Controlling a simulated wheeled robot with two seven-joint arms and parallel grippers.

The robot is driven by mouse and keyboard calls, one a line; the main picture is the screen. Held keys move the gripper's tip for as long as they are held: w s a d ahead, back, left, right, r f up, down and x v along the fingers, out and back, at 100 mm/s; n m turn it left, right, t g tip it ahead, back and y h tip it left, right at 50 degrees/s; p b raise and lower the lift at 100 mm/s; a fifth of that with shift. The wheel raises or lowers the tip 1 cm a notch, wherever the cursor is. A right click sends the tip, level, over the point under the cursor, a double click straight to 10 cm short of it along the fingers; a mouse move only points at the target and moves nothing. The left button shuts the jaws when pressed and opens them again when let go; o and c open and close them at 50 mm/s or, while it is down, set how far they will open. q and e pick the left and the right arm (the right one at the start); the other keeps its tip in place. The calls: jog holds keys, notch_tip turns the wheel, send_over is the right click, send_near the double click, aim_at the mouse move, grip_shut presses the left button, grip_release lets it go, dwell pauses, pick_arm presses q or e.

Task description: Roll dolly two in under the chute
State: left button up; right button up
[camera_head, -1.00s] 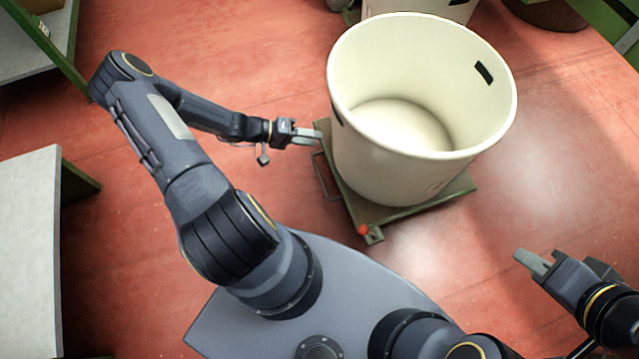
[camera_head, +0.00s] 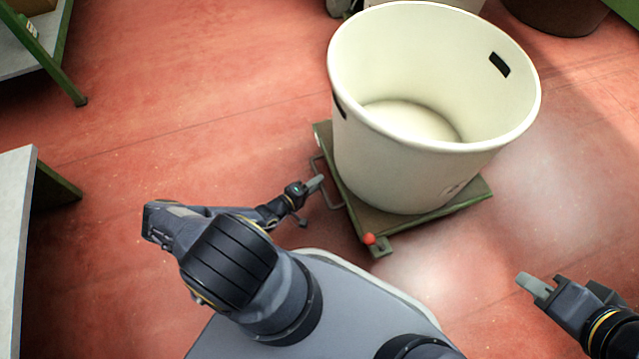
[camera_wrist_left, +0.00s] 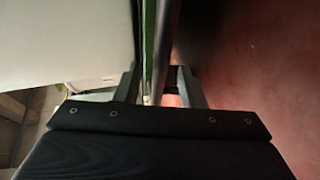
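A green dolly (camera_head: 382,246) stands on the red floor with a large cream bin (camera_head: 375,170) on it. It has a grey bar handle (camera_head: 323,190) on its left side and a red knob (camera_head: 369,239) at its front corner. No number on it can be read. My left gripper (camera_head: 316,184) is at the handle. In the left wrist view its two fingers (camera_wrist_left: 160,88) are apart, with the handle bar (camera_wrist_left: 166,45) running between them. My right gripper (camera_head: 534,287) hangs empty above the floor at the lower right. No chute can be made out.
Another pale bin (camera_head: 440,4) shows behind at the top edge, with a dark brown round container (camera_head: 555,14) right of it. A grey-topped table (camera_head: 14,240) and green-framed shelving (camera_head: 45,50) stand at left. The floor between them and the dolly is clear.

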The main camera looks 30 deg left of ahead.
pick_arm(q)
jog(key=shift+x, duration=1.05)
jog(key=shift+c, duration=0.4)
grip_shut()
